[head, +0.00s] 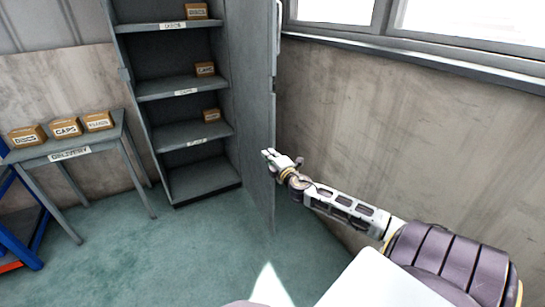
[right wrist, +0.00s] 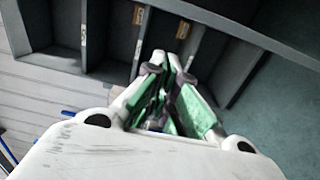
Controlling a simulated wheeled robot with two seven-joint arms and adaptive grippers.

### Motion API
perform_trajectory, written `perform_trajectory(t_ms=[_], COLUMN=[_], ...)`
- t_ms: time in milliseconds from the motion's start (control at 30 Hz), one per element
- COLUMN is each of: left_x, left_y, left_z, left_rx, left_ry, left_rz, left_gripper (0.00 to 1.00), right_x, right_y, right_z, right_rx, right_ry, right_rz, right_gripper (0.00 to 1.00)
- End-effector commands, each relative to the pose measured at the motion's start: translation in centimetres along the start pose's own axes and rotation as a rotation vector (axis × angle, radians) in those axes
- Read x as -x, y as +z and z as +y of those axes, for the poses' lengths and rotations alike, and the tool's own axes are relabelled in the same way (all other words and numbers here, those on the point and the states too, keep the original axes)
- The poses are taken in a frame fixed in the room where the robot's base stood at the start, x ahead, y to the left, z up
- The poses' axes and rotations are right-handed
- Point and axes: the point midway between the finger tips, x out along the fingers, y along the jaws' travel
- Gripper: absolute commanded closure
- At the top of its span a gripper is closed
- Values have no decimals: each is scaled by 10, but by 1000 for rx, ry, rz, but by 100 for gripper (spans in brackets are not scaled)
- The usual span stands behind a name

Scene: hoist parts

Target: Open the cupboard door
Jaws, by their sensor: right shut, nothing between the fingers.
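The grey cupboard (head: 188,147) stands at the back with its shelves exposed. Its door (head: 250,110) is swung wide open on the right side and juts out toward me. A pale handle strip shows at the door's upper outer edge. My right gripper (head: 268,154) is shut and empty, its tips overlapping the door's outer edge in the head view; I cannot tell whether they touch it. In the right wrist view the fingers with green sides (right wrist: 170,62) come together in front of the cupboard shelves (right wrist: 110,45). My left gripper is not in view.
A grey delivery table (head: 70,147) with small labelled boxes (head: 66,127) stands left of the cupboard. More boxes sit on the shelves. A blue frame (head: 22,225) is at the far left. A wall with windows is close on the right. The green floor (head: 190,250) in front is clear.

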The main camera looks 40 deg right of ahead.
Motion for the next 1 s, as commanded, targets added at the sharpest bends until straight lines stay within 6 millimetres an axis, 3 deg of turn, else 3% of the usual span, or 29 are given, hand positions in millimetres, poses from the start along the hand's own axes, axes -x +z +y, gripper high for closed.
perform_trajectory(t_ms=[400,1000], left_x=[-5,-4], left_y=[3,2], left_z=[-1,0], left_rx=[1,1], left_ry=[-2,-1], left_rz=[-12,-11], left_gripper=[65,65], right_x=[15,15], right_y=[5,5], right_z=[0,1], right_rx=[1,1], right_ry=[0,1], right_rz=[0,0], right_gripper=[100,100])
